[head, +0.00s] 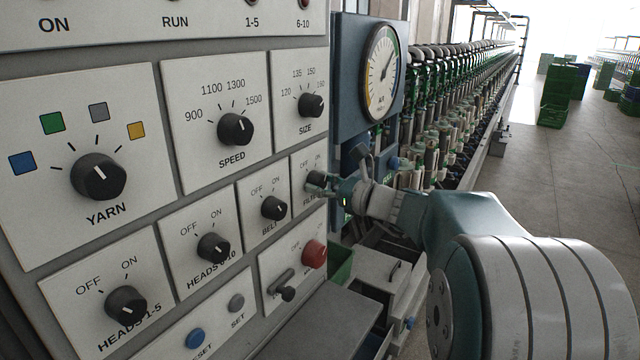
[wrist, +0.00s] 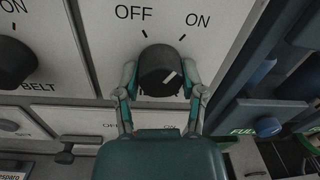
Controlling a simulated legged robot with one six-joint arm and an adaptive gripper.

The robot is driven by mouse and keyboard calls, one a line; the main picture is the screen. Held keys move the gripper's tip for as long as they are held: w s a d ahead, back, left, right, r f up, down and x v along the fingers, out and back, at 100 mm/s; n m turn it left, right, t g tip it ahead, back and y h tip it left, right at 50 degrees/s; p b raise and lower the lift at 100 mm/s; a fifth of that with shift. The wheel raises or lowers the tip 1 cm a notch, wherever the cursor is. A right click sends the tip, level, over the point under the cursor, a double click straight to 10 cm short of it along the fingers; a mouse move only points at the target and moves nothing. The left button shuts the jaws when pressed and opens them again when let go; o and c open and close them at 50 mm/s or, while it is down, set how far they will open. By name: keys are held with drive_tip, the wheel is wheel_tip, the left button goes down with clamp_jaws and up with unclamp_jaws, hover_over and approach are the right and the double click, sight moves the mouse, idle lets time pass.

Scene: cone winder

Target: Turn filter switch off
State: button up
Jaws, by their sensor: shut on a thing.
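The filter switch is a dark round knob (wrist: 158,62) on a pale plate marked OFF at upper left and ON at upper right. Its white pointer line is tilted up and right, toward the ON side. My gripper (wrist: 159,70) is shut on the knob, with one finger on its left and one on its right. The fingers and knob cover most of the label below. In the head view, my gripper (head: 328,187) reaches the filter knob (head: 316,178) from the right and hides part of its plate.
The belt knob (head: 274,207) is close on the left, with the size knob (head: 311,105) above. A pressure gauge (head: 381,73) stands at the right on a blue housing.

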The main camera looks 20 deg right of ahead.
drive_tip(key=shift+f, duration=0.15)
drive_tip(key=n, duration=1.1)
drive_tip(key=shift+f+n+y, duration=0.15)
drive_tip(key=shift+n+y, duration=0.15)
drive_tip(key=shift+n, duration=0.1)
drive_tip(key=o, duration=1.1)
drive_tip(key=shift+o, duration=0.2)
drive_tip(key=shift+r, duration=0.2)
